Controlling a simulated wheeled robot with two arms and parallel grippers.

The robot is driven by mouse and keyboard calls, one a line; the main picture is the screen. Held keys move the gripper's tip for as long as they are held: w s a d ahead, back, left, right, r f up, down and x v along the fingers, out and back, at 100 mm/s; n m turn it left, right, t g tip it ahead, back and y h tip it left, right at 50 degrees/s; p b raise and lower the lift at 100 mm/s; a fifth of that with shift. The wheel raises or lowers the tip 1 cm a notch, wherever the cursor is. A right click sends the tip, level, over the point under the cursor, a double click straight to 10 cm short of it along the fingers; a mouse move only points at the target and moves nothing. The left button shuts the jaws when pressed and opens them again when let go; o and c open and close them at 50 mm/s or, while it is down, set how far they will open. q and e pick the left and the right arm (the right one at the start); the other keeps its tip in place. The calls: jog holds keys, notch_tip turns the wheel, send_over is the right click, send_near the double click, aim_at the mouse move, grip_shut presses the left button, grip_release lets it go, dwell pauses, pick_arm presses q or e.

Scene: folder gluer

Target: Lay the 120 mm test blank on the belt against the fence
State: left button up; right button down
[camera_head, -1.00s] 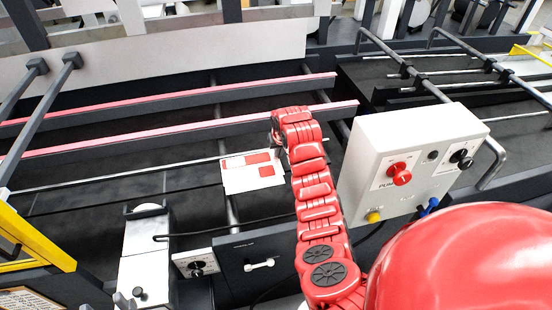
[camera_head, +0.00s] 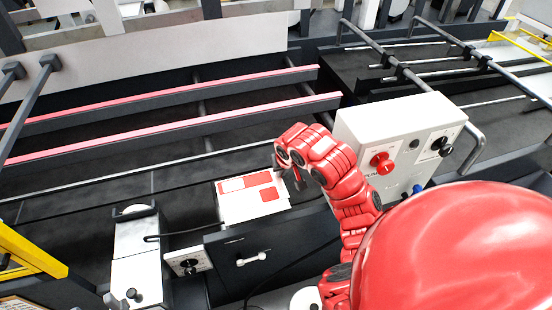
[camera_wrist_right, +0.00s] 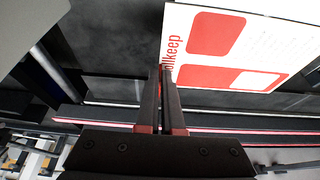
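The test blank (camera_head: 232,207), a white card with red panels, is in the head view over the near side of the machine. It also shows large at the upper right of the right wrist view (camera_wrist_right: 255,50), with part of a printed word at its edge. My right gripper (camera_head: 287,172) is at the card's right end. In the wrist view its two fingers (camera_wrist_right: 166,70) are nearly together at the card's edge, pinching it. The dark belt area (camera_head: 120,175) lies beyond the card. I cannot tell for certain which rail is the fence. My left gripper is out of view.
Two long red-topped rails (camera_head: 180,127) cross the machine behind the card. A white control box (camera_head: 400,130) with a red knob stands right of my arm. A dark panel with a white handle (camera_head: 252,258) and a small knob box (camera_head: 188,263) are in front.

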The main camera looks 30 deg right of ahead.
jog(key=shift+s+a+r, duration=0.1)
jog(key=shift+s, duration=0.5)
jog(key=shift+r, duration=0.2)
jog(key=w+d+r+p, duration=0.2)
jog(key=w+d+r, duration=0.15)
jog(key=w, duration=0.35)
jog(key=w+d+r+p, duration=0.2)
jog(key=w+d, duration=0.2)
jog(key=w, duration=0.3)
jog(key=shift+w+a+f+b, duration=0.15)
jog(key=shift+f+b, duration=0.1)
jog(key=shift+f, duration=1.55)
jog(key=shift+w+a+f+b, duration=0.1)
jog(key=shift+a+f+b, duration=0.15)
jog(key=shift+f, duration=1.55)
jog(key=shift+w+a+f+b, duration=0.1)
jog(key=shift+f+b, duration=0.15)
jog(key=shift+f, duration=1.55)
jog(key=shift+w+d+b, duration=0.1)
jog(key=shift+w+b, duration=0.15)
jog(key=shift+b, duration=0.2)
